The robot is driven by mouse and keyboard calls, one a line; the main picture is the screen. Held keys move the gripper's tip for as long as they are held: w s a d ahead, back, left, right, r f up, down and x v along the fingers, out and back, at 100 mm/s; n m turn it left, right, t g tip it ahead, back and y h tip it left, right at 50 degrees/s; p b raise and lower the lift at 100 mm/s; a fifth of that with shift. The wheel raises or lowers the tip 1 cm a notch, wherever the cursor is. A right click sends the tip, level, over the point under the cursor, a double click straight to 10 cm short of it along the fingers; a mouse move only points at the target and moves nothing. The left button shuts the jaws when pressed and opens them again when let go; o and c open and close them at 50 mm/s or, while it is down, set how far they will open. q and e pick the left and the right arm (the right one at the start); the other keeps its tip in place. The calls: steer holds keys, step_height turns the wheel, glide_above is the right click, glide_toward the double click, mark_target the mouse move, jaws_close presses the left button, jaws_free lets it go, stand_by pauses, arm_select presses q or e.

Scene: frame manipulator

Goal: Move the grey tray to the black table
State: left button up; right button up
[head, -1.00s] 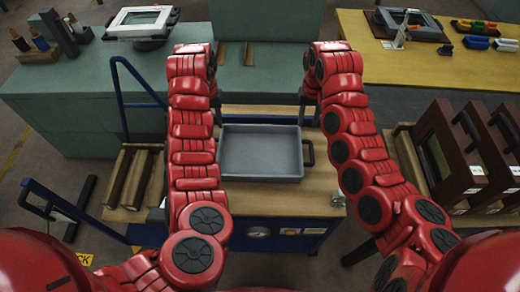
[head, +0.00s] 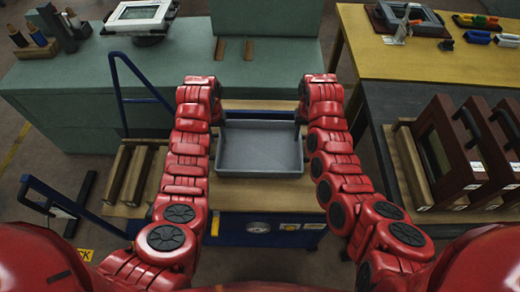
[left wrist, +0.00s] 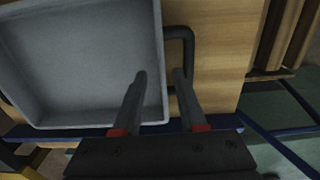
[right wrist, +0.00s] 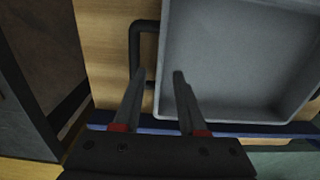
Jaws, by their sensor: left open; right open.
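The grey tray (head: 260,150) is empty and lies on a wooden-topped blue cart (head: 235,192) in front of me. Its wall and a black side handle (left wrist: 190,50) show in the left wrist view. My left gripper (left wrist: 160,72) is open at that end, one fingertip over the tray's inside and the other by the handle. My right gripper (right wrist: 159,72) is open at the opposite end, with its fingertips between the other black handle (right wrist: 135,45) and the tray's inside. Contact cannot be told. The black table (head: 385,103) stands right.
Several brown frames (head: 440,150) stand on the black table. A yellow table (head: 390,60) with tools is behind it. A green bench (head: 75,90) lies behind the cart. Dark wooden bars (head: 135,175) lie left of the tray, near the cart's blue push rail (head: 118,90).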

mark_target(220, 147)
arm_select(q)
steer(key=shift+f, duration=3.1)
arm_select(e)
steer(key=shift+a+f, duration=0.1)
steer(key=shift+f, duration=3.05)
arm_select(q)
jaws_close()
arm_select(e)
jaws_close()
